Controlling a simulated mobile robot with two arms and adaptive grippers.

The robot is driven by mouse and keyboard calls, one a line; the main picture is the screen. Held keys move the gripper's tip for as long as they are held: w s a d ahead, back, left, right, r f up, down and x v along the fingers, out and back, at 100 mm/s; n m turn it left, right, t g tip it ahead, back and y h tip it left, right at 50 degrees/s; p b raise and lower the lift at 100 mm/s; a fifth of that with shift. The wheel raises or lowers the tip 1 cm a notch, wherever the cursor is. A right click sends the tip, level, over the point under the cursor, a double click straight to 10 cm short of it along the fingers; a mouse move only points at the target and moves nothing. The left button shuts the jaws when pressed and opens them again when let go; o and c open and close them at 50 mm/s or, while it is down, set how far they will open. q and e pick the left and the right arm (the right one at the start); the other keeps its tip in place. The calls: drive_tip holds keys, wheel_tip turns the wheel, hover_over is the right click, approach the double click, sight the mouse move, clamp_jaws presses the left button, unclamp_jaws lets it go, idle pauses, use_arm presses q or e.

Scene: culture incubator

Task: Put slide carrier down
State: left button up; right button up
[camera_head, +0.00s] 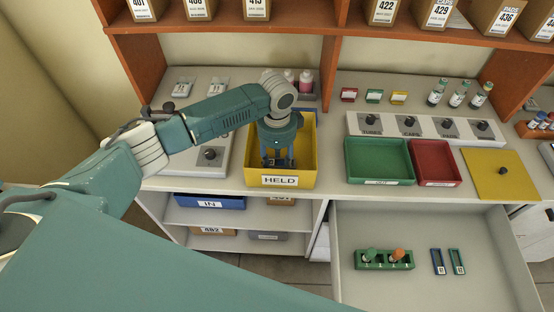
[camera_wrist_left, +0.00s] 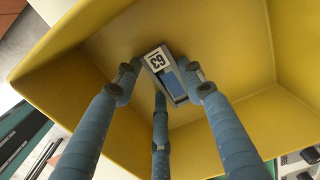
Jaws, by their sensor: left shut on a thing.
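The slide carrier (camera_wrist_left: 176,87) shows in the left wrist view as a small grey-framed piece with a blue middle and a white number label. It is between the fingers of my left gripper (camera_wrist_left: 163,90), which is shut on it. In the head view my left gripper (camera_head: 278,161) points down inside the yellow bin marked HELD (camera_head: 281,181). The yellow bin's walls (camera_wrist_left: 226,50) surround the carrier in the wrist view. I cannot tell whether the carrier touches the bin floor. In the head view the fingers and bin mostly hide it. My right gripper is not in view.
A green tray (camera_head: 380,182) and a red tray (camera_head: 436,184) stand right of the bin. An open drawer (camera_head: 430,231) below holds a green rack (camera_head: 384,260) and two slim carriers, blue (camera_head: 438,261) and green (camera_head: 457,261). A shelf (camera_head: 330,30) with boxes overhangs the back.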

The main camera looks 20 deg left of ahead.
sight(277, 164)
use_arm(q)
drive_tip(key=o, duration=0.8)
drive_tip(key=shift+o, duration=0.9)
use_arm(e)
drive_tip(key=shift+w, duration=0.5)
use_arm(q)
wheel_tip(277, 164, up, 12)
drive_tip(key=b, duration=0.3)
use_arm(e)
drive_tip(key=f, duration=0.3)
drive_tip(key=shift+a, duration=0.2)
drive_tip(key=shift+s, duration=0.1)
